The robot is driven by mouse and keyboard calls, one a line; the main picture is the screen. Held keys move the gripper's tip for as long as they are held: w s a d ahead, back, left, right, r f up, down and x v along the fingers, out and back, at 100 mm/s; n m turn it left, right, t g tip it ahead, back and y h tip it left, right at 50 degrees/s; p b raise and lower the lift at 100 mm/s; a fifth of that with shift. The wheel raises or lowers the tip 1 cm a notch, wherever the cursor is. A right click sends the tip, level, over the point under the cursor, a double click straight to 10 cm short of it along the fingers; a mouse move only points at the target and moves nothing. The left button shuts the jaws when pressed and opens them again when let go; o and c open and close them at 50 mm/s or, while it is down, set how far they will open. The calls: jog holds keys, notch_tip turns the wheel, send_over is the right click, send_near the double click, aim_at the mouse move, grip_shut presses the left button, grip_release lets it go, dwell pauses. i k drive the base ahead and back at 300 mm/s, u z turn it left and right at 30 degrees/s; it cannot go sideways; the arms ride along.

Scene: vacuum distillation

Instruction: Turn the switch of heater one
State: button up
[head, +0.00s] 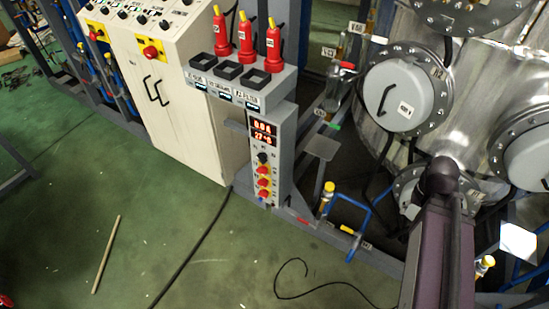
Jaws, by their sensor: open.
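A narrow grey control column (263,165) stands near the middle of the head view. Its upper part has a red digital display (263,132) with two rows of digits. Below are a black knob (263,157) and several red knobs (263,182) in a vertical row. The small labels are too small to read, so I cannot tell which one is the switch of heater one. A white sloped cabinet (170,95) to the left carries more dark switches (142,19) along its top. The switch positions are not clear. My gripper is not visible.
My arm rises at the lower right, in front of a large steel vessel (460,90) with flanges. A blue tube frame (350,215) stands low right of the column. A black cable (195,245) and a stick (106,254) lie on the otherwise open green floor.

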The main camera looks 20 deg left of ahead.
aim_at(262, 170)
jog(key=u, duration=1.3)
